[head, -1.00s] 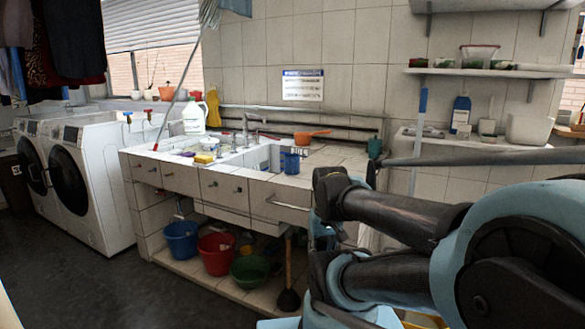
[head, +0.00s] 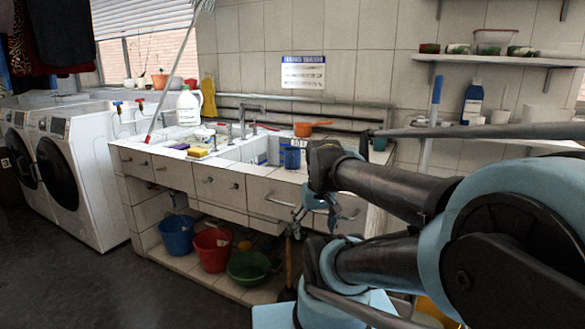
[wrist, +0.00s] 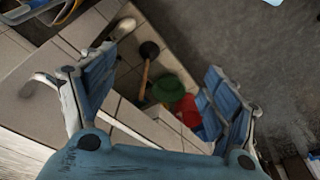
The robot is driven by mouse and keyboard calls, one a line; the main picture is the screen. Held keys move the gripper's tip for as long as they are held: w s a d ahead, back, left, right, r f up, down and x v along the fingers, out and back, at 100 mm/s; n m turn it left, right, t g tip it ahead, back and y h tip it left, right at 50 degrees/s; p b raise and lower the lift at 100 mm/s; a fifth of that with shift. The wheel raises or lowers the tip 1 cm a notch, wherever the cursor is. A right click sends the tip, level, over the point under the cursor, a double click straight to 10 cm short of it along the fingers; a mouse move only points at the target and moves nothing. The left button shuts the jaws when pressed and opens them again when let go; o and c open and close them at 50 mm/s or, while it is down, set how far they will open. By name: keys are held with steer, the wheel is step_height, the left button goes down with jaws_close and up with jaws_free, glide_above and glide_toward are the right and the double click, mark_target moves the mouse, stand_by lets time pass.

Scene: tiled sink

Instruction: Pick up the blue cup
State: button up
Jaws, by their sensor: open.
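The blue cup (head: 292,160) stands upright on the tiled sink counter (head: 200,170), near the right end of the basin, in the head view. My gripper (head: 318,205) hangs in front of the counter's right part, lower than the cup and a little to its right, apart from it. In the wrist view my gripper (wrist: 160,95) has its two blue fingers spread wide with nothing between them. The wrist view looks down past the counter's edge to the floor. I cannot make out the blue cup there.
An orange pan (head: 305,129) lies behind the cup. A white jug (head: 188,108) and yellow sponge (head: 197,153) are further left. Blue, red and green tubs (head: 177,233) sit on the shelf below. A plunger (wrist: 148,52) stands beside them. The floor at left is clear.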

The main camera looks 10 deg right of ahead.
steer(key=w+r+n+y, duration=0.1)
steer(key=w+r+n, duration=0.2)
steer(key=w+r, duration=1.2)
step_height(320, 180, up, 8)
steer(key=n+t+y, duration=0.1)
steer(key=n+y, duration=0.1)
steer(key=n, duration=0.2)
glide_above(291, 158)
steer(key=d, duration=0.4)
steer(key=x, duration=1)
steer(key=shift+s+d+f, duration=0.1)
steer(key=shift+s+f, duration=0.05)
steer(key=shift+f, duration=0.05)
steer(key=shift+d+x, duration=0.2)
steer(key=shift+x, duration=1.4)
steer(key=shift+d+x, duration=0.2)
steer(key=shift+x, duration=1.35)
steer(key=shift+s+f, duration=0.1)
steer(key=shift+f, duration=0.05)
steer(key=c, duration=1.1)
